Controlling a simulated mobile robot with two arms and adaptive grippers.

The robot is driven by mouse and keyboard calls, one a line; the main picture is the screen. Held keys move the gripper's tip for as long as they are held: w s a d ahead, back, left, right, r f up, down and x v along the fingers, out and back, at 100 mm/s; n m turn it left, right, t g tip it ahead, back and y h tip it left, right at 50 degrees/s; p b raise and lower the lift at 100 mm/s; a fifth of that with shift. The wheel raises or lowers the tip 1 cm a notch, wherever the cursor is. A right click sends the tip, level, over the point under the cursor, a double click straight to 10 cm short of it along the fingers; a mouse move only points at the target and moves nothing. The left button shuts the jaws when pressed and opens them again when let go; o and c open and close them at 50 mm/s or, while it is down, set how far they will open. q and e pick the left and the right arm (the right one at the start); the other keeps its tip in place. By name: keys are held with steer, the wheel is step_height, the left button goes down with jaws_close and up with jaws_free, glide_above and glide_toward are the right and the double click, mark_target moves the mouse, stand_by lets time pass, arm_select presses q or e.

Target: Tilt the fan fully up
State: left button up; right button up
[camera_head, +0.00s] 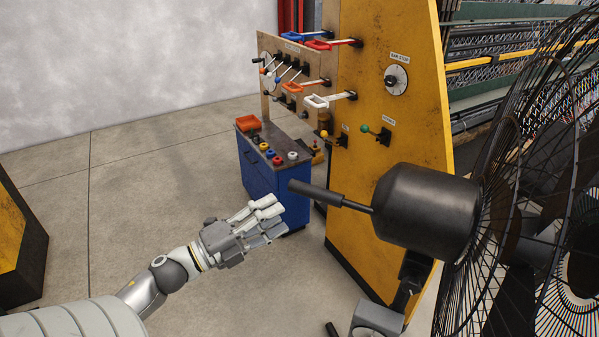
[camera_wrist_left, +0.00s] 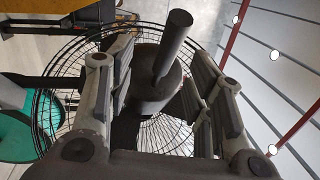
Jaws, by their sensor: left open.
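The fan has a dark round motor housing (camera_head: 425,210) and a wire cage (camera_head: 510,200) at the right of the head view. A black handle (camera_head: 316,193) sticks out from the back of the housing toward the left. My left gripper (camera_head: 268,216) is open and empty, to the left of the handle and a little lower. In the left wrist view the handle (camera_wrist_left: 173,45) and housing (camera_wrist_left: 152,88) show between the open fingers (camera_wrist_left: 160,95), apart from them. The fan's stand (camera_head: 408,285) is partly in view below the housing. My right gripper is not in view.
A yellow machine panel (camera_head: 385,140) with levers and a dial (camera_head: 396,79) stands behind the fan. A blue cabinet (camera_head: 262,172) with several small coloured items on top is behind my gripper. The floor (camera_head: 120,220) on the left is clear.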

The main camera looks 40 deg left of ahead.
mark_target(308, 196)
arm_select(q)
steer(key=shift+m+h, duration=0.4)
steer(key=w+d+r+p, duration=0.2)
steer(key=w+d, duration=0.1)
steer(key=shift+w+r, duration=0.25)
steer(key=shift+r, duration=0.05)
steer(key=p+x, duration=0.1)
steer(key=x, duration=0.1)
steer(key=p+x, duration=0.1)
steer(key=x, duration=0.1)
steer(key=shift+w+f, duration=0.15)
steer(key=shift+w, duration=0.35)
steer(key=shift+w+d, duration=0.35)
steer(key=shift+w, duration=0.35)
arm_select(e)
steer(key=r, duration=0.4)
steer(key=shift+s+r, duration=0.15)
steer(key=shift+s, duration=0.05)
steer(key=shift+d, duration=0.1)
arm_select(q)
jaws_close()
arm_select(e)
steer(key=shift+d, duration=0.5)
